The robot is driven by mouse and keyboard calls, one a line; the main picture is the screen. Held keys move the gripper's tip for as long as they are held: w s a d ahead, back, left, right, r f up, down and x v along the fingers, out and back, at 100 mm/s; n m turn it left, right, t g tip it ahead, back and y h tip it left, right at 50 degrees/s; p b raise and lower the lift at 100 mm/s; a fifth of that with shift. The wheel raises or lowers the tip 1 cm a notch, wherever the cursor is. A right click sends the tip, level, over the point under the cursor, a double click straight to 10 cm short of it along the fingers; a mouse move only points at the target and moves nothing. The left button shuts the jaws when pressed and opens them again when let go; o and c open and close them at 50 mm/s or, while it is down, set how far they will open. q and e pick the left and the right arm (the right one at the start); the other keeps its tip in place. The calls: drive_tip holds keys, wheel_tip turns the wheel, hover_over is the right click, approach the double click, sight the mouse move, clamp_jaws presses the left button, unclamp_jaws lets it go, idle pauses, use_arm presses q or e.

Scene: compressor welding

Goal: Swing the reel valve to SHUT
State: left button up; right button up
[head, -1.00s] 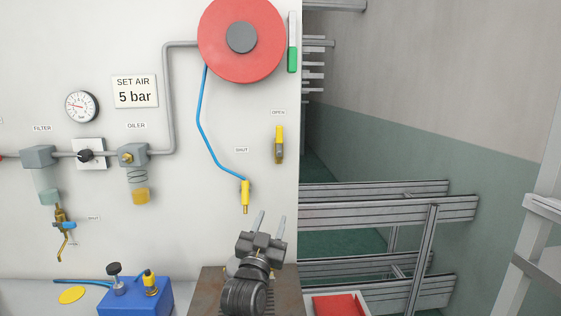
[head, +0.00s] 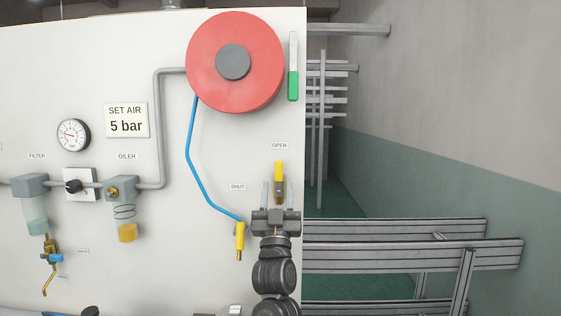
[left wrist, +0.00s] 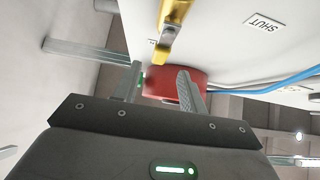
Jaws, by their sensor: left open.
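The reel valve is on the white panel below the OPEN label (head: 279,145). Its yellow lever (head: 278,168) points up toward that label, and its dull brass body (head: 280,187) is partly behind my gripper. The SHUT label (head: 237,187) is to its left. My left gripper (head: 275,191) is open and empty, its fingers pointing up on either side of the valve's lower part in the head view. My right gripper is out of view.
A red hose reel (head: 210,75) is above, with a blue hose (head: 196,165) running down to a yellow fitting (head: 240,237) left of my gripper. Metal rails (head: 400,230) stand to the right.

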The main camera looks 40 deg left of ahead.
sight(279, 173)
use_arm(q)
drive_tip(key=p+x, duration=0.2)
drive_tip(key=x, duration=0.5)
drive_tip(key=shift+w+a+r+p, duration=0.1)
drive_tip(key=shift+w+r+p, duration=0.15)
drive_tip(key=shift+p, duration=0.15)
drive_tip(key=shift+w+a+r, duration=0.15)
drive_tip(key=shift+w+r, duration=0.05)
drive_tip(key=shift+w+a+r, duration=0.1)
drive_tip(key=shift+w, duration=0.1)
clamp_jaws()
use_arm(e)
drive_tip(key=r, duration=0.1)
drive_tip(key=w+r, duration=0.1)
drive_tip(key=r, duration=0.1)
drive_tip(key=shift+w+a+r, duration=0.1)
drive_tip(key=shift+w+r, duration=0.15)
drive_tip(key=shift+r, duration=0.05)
